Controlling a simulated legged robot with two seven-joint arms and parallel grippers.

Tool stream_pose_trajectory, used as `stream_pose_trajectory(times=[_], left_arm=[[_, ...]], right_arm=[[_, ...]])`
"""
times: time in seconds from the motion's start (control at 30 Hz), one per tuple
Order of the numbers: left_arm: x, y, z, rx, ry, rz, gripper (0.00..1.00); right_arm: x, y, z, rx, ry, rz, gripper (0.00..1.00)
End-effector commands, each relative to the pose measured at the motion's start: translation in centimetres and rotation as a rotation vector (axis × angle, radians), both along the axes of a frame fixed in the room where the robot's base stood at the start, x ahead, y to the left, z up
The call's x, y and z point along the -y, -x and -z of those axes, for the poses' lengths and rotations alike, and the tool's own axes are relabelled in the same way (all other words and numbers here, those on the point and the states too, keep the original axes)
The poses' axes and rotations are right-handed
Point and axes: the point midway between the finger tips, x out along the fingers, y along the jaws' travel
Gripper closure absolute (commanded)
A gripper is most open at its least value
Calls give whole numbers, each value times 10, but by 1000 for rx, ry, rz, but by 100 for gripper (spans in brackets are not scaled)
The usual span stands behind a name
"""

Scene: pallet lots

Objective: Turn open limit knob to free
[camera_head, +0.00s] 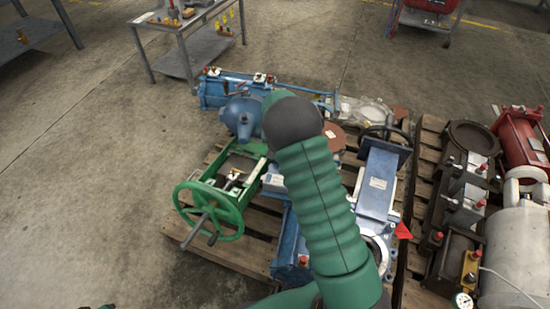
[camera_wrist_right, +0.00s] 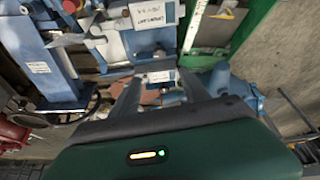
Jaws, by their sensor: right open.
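My right arm crosses the head view from the bottom and hides my right gripper there. In the right wrist view my right gripper (camera_wrist_right: 160,84) is open, its two fingers reaching in among blue valve parts, with nothing clearly held. A white label (camera_wrist_right: 160,77) shows between or beyond the fingers. Larger handwritten tags, one on the upper middle (camera_wrist_right: 153,14), hang above them. I cannot make out which part is the open limit knob, or its setting. A green handwheel valve (camera_head: 218,212) stands left of my arm in the head view. My left gripper is not in clear view.
Blue actuators (camera_head: 228,90) and a grey-blue valve (camera_head: 378,183) crowd the wooden pallet (camera_head: 250,262). A second pallet at right holds dark valves (camera_head: 467,190) and a red cylinder (camera_head: 520,140). A metal table (camera_head: 190,50) stands behind. The floor at left is clear.

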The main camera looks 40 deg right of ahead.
Motion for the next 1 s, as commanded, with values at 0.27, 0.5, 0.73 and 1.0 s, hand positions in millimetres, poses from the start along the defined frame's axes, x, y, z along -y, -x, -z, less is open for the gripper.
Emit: stream_pose_trajectory(times=[0.27,0.5,0.73,1.0], left_arm=[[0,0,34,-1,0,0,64],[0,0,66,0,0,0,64],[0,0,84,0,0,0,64],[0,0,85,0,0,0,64]], right_arm=[[15,-14,61,-3,-3,1,46],[32,-30,120,-3,-4,0,46],[43,-42,152,-2,-3,-1,46],[45,-44,155,-1,-3,-2,46]])
